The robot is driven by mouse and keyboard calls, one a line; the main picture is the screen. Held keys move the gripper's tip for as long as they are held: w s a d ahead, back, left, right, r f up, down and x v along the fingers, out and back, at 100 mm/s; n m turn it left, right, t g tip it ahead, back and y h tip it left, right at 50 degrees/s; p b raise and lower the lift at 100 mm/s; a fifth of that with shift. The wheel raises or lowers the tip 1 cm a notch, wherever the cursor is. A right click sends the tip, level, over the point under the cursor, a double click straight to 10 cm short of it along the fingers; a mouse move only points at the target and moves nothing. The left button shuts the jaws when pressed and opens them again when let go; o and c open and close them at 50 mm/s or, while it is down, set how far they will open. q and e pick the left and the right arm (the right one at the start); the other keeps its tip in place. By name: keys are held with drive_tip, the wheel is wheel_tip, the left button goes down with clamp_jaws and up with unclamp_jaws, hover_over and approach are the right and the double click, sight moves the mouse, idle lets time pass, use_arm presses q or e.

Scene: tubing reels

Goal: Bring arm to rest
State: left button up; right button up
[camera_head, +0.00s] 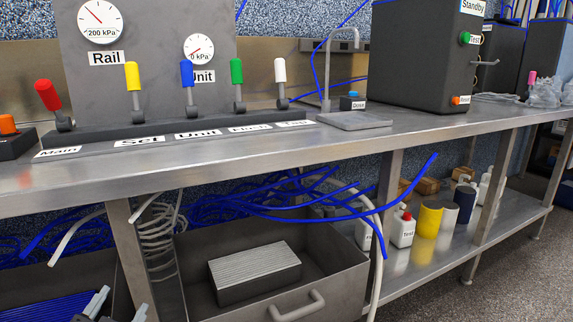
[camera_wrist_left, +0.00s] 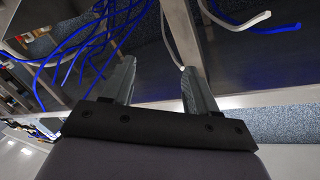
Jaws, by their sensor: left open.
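My left gripper (camera_head: 118,308) is at the bottom left edge of the head view, low in front of the bench. Its two grey fingers are apart with nothing between them. In the left wrist view the open gripper (camera_wrist_left: 160,85) shows both fingers spread, with blue tubing and a bench leg beyond them. My right gripper is not in view.
A steel bench (camera_head: 250,150) carries a lever panel with coloured handles. Below it an open drawer (camera_head: 335,290) holds a grey ribbed block (camera_head: 254,272). Blue tubing (camera_head: 240,210) hangs loosely under the bench. Bottles and canisters stand on the lower shelf (camera_head: 425,265). Open floor (camera_head: 510,285) lies at right.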

use_arm(q)
drive_tip(key=s+d+f+n+g+h, duration=0.3)
drive_tip(key=s+f+g, duration=1)
drive_tip(key=s+f, duration=0.8)
drive_tip(key=w+d+r+m+t+h, duration=0.1)
drive_tip(key=w+d+r+t+h, duration=0.3)
drive_tip(key=w+d+t, duration=0.45)
drive_tip(key=s+a+r+y+p, duration=0.1)
drive_tip(key=a+r+p, duration=0.1)
drive_tip(key=r+p, duration=0.5)
drive_tip(key=s+a+r+g+y+p, duration=0.1)
drive_tip(key=a+r+p, duration=0.2)
drive_tip(key=p, duration=1.5)
wheel_tip(320, 180, up, 4)
drive_tip(key=shift+s+a+f+n+p, duration=0.1)
drive_tip(key=shift+s+a+n+p, duration=0.15)
drive_tip(key=shift+a+n+p, duration=0.15)
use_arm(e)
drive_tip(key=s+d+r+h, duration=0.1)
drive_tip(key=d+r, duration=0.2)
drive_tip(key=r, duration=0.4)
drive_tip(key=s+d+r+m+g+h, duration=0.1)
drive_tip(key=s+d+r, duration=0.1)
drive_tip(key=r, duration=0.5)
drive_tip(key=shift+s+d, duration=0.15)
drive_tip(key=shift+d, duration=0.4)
use_arm(q)
drive_tip(key=shift+g, duration=0.25)
